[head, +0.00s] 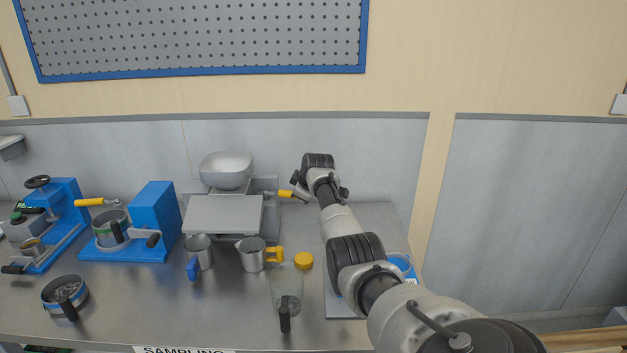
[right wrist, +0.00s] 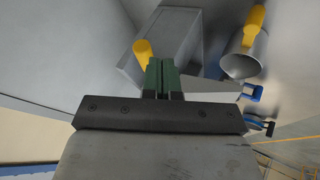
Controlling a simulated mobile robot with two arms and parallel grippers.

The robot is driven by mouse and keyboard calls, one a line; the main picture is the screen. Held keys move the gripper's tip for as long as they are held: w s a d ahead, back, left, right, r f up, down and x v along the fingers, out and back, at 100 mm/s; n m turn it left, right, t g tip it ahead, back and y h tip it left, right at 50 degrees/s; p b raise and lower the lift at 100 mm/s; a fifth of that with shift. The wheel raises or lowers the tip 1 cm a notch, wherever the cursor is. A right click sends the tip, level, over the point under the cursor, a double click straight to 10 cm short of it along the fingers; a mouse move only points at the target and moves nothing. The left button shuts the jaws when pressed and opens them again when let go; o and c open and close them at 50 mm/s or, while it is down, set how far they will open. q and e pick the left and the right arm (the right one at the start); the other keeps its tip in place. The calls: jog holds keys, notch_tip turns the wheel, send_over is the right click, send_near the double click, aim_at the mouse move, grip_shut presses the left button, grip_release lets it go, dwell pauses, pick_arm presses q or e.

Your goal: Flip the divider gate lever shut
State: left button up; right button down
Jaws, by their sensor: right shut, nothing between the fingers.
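The divider (head: 222,214) is a grey metal box with a pale bowl-shaped hopper (head: 226,170) on top, standing at the back of the bench. Its yellow-orange gate lever (head: 285,193) sticks out on the right side, roughly level. My right arm reaches over the bench, and its gripper (head: 298,189) is at the lever's outer end. In the right wrist view the shut green fingers (right wrist: 161,76) hold nothing. The lever's yellow end (right wrist: 142,49) shows just beside the fingers; I cannot tell whether they touch. My left gripper is not in view.
Metal cups with a blue handle (head: 193,268) and a yellow handle (head: 274,254) stand before the divider. Blue machines (head: 155,215) and a sieve pan (head: 65,294) are left. The wall is close behind.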

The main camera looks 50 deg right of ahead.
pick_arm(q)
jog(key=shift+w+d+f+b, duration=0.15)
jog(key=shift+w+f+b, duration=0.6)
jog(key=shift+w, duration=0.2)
pick_arm(e)
jog(key=d+v, duration=0.1)
jog(key=v, duration=0.6)
jog(key=shift+r, duration=0.3)
jog(key=shift+s+a+r, duration=0.1)
jog(key=shift+a, duration=0.05)
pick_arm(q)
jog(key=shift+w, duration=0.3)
